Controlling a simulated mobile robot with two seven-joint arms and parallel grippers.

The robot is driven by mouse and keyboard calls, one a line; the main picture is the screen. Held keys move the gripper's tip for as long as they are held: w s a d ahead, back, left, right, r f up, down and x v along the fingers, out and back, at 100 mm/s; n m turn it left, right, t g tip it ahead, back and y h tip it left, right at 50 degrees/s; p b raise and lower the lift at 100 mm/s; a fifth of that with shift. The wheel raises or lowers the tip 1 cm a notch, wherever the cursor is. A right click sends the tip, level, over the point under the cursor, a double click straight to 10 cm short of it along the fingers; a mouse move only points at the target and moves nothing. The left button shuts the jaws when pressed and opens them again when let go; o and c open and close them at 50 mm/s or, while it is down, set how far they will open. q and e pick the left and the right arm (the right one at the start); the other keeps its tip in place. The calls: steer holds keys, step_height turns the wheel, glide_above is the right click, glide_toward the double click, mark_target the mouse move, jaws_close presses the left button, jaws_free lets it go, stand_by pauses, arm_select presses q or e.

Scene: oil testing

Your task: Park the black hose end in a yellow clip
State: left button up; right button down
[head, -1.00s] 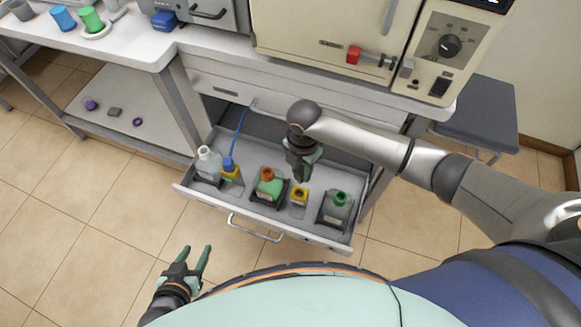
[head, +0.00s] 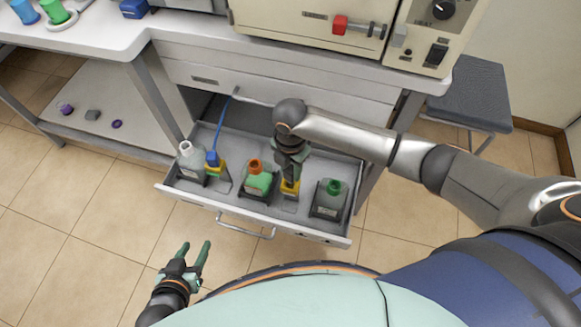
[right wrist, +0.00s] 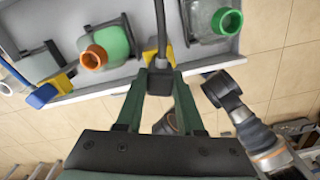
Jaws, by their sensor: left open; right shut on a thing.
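My right gripper (head: 290,170) is shut at the yellow clip (head: 290,189) in the open drawer, between the orange-necked and green-necked bottles. In the right wrist view its fingertips (right wrist: 160,80) close on the dark black hose end (right wrist: 160,84); the black hose (right wrist: 160,28) runs up from there. The yellow clip (right wrist: 169,55) shows right behind the hose, touching or nearly so; I cannot tell whether the end sits inside it. A second yellow clip (head: 221,169) holds a blue hose end (head: 212,158). My left gripper (head: 194,250) is open and empty over the floor.
The drawer (head: 330,239) holds a clear bottle (head: 191,164), a green bottle with an orange neck (head: 258,182) and a green-necked bottle (head: 330,200), all close to the clips. A beige machine (head: 300,45) stands above. A grey stool (head: 465,92) is at the right.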

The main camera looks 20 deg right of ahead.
arm_select(q)
steer(key=shift+s+a, duration=0.1)
steer(key=shift+s, duration=0.15)
arm_select(e)
steer(key=shift+f, duration=0.2)
stand_by(0.5)
arm_select(q)
steer(key=shift+w+r+p, duration=0.1)
steer(key=shift+r+p, duration=0.2)
steer(key=shift+p, duration=0.1)
arm_select(e)
steer(key=shift+f, duration=0.2)
arm_select(q)
steer(key=shift+f+b, duration=0.7)
arm_select(e)
steer(key=shift+f, duration=1.5)
steer(key=shift+c, duration=2.2)
jaws_free()
steer(key=shift+r, duration=0.4)
step_height(320, 180, up, 5)
steer(key=shift+r+p, duration=0.1)
steer(key=shift+p, duration=0.7)
arm_select(q)
steer(key=shift+s+a+r+p, duration=0.45)
steer(key=shift+a+r+p, duration=0.1)
steer(key=shift+r, duration=0.2)
arm_select(e)
step_height(320, 180, up, 7)
steer(key=shift+f, duration=0.2)
